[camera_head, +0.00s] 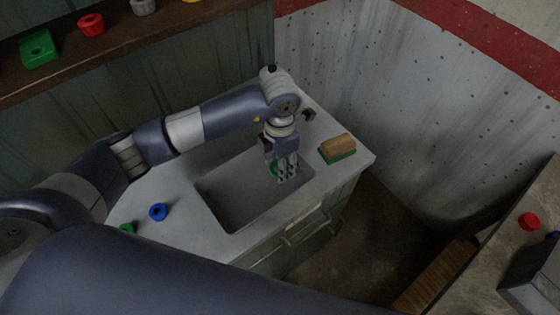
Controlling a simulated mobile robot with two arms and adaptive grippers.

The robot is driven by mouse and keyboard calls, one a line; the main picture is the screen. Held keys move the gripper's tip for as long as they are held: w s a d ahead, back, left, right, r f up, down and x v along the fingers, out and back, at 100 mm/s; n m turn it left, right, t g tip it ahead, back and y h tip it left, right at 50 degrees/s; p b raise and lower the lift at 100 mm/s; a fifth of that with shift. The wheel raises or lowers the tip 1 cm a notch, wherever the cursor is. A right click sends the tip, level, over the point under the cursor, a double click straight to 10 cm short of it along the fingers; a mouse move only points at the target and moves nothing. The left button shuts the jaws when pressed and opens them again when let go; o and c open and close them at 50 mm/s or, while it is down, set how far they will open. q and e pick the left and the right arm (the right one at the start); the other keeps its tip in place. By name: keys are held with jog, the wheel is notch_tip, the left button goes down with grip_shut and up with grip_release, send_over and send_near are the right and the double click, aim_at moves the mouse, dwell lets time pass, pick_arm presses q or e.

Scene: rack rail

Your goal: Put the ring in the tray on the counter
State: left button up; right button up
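A grey rectangular basin (222,208), the only tray-like thing on the pale counter (180,235), is sunk into its top. My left gripper (287,181) points down at the basin's right end, its fingers close together. A green piece (274,169) shows at the left side of the fingers, mostly hidden by them. I cannot tell its shape or whether the fingers grip it. A blue ring-like piece (157,212) and a partly hidden green piece (127,229) lie on the counter left of the basin. My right gripper is not in view.
A brown-and-green block (337,149) lies right of the basin. A shelf at top left holds a green block (38,50), a red ring-like piece (91,25) and other pieces. Another surface at right holds a red piece (529,221). A wall stands behind the counter.

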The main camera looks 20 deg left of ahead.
pick_arm(q)
jog(key=shift+f, duration=0.15)
jog(key=o, duration=1.1)
jog(key=shift+c, duration=0.2)
jog(key=shift+r, duration=0.25)
notch_tip(320, 180, up, 12)
jog(key=b, duration=0.3)
jog(key=shift+f, duration=0.1)
